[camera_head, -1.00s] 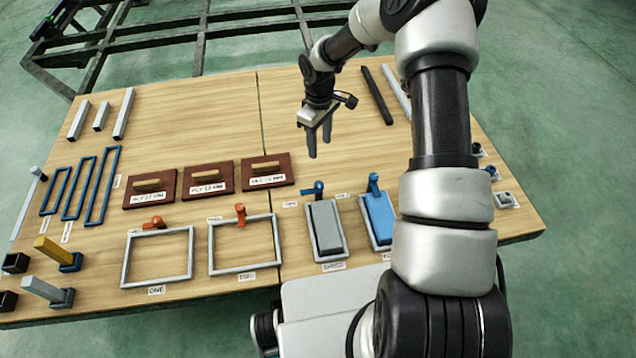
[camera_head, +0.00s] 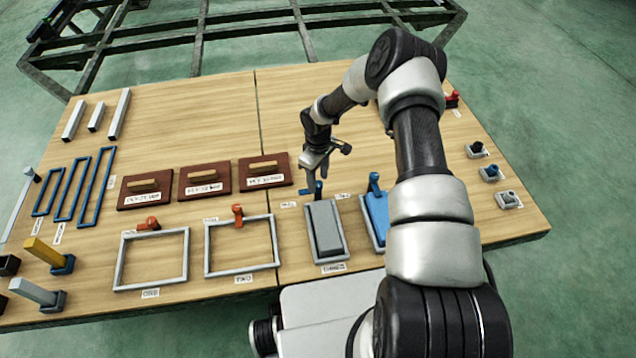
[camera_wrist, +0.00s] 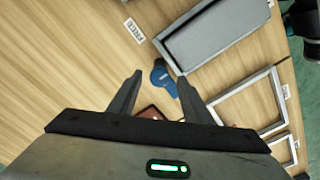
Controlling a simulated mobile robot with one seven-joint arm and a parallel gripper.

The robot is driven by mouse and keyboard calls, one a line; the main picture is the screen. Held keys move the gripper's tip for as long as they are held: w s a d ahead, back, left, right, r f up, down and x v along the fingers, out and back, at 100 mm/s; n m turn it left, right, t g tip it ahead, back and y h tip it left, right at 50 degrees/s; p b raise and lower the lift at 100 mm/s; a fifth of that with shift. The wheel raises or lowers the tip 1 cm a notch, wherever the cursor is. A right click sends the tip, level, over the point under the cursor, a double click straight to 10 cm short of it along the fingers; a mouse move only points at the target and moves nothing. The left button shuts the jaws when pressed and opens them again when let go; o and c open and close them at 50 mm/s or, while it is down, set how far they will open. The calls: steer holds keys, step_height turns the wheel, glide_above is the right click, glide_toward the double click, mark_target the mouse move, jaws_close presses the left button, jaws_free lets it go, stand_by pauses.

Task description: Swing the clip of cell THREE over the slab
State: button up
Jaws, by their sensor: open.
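Cell THREE (camera_head: 343,256) is a pale frame with a grey slab (camera_head: 324,228) lying in it. The slab also shows at the top of the wrist view (camera_wrist: 215,34). Its blue clip (camera_head: 318,188) stands at the slab's far end, partly hidden by my fingers. In the wrist view the clip (camera_wrist: 164,80) appears between my fingertips, beside the slab's end and not over it. My gripper (camera_head: 316,181) is open and points down at the clip. I cannot tell whether a finger touches it.
To the right, a blue slab (camera_head: 376,217) lies in another cell with an upright blue clip (camera_head: 374,183). To the left are empty frames ONE (camera_head: 119,262) and TWO (camera_head: 208,248) with orange clips. Brown boards with handles (camera_head: 264,170) lie behind.

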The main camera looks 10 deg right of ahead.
steer(key=shift+f, duration=0.8)
steer(key=c, duration=1.1)
steer(key=shift+o, duration=0.2)
